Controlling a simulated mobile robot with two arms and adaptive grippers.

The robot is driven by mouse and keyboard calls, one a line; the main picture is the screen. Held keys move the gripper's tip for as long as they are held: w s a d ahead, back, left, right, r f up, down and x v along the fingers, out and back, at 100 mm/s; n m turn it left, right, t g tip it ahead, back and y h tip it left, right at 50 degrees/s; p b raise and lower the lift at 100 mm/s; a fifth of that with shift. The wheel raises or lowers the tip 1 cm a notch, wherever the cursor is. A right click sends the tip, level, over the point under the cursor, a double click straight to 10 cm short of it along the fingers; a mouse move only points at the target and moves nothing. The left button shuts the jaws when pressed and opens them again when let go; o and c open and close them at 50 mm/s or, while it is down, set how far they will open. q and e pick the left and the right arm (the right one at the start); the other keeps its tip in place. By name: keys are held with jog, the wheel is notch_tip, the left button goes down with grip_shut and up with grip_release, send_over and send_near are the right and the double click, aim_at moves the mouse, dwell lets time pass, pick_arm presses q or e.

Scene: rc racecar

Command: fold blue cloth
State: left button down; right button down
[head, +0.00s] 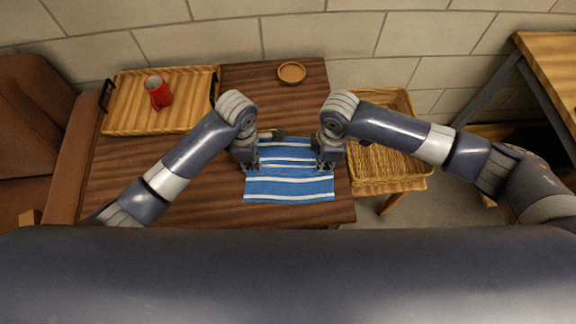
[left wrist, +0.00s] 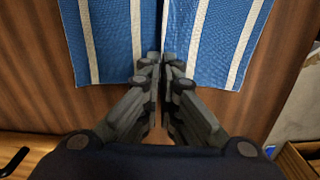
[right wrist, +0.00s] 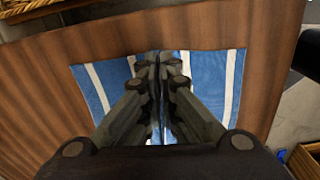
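The blue cloth (head: 290,188) with white stripes lies on the brown table near its front right edge. My left gripper (head: 252,167) is at the cloth's left edge, and in the left wrist view its fingers (left wrist: 161,58) are closed together on that edge. A crease runs across the cloth from the fingertips. My right gripper (head: 326,166) is at the cloth's right edge. In the right wrist view its fingers (right wrist: 161,58) are closed together on the edge, with the cloth (right wrist: 205,75) on both sides. The fingers hide the pinched parts.
A wooden tray (head: 190,115) with a red mug (head: 158,92) stands at the table's back left. A small brown bowl (head: 291,72) sits at the back. A wicker basket (head: 375,165) stands right of the table (head: 200,200). The table's front left is clear.

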pick_arm(q)
jog(key=shift+r, duration=0.1)
pick_arm(e)
jog(key=shift+d, duration=0.1)
